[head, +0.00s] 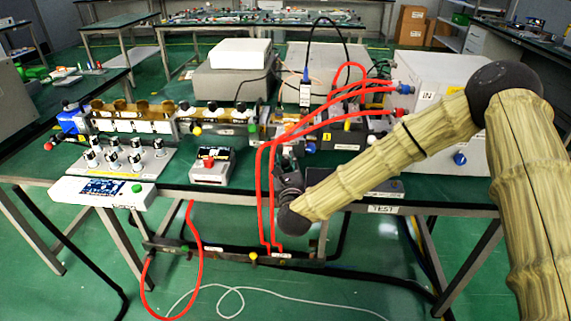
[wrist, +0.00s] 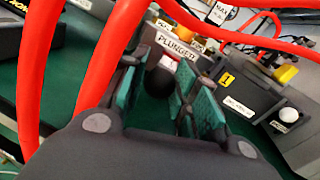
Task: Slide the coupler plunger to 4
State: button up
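The coupler plunger's black ball knob (wrist: 160,80) shows in the wrist view, below a white label reading PLUNGER (wrist: 176,46). My gripper (wrist: 160,95) is open, with one teal-padded finger on each side of the knob. Whether either pad touches the knob is unclear. In the head view my gripper (head: 289,150) is at the front of the bench apparatus, right of centre, and my arm hides part of it. The plunger's knob and scale numbers cannot be made out there.
Red hoses (head: 262,190) hang just left of my gripper and cross close in the wrist view (wrist: 104,70). A grey block with a yellow tag (wrist: 228,79) stands to the right. A small box with a red button (head: 209,163) sits on the bench (head: 180,186) to the left.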

grip_shut()
jog(key=shift+s+f+b, duration=0.1)
jog(key=shift+s+b, duration=0.05)
jog(key=shift+b, duration=0.15)
jog(key=shift+s, duration=0.15)
jog(key=shift+s+b, duration=0.2)
jog(key=shift+b, duration=0.1)
jog(key=o, duration=0.7)
grip_release()
jog(key=shift+c, duration=0.2)
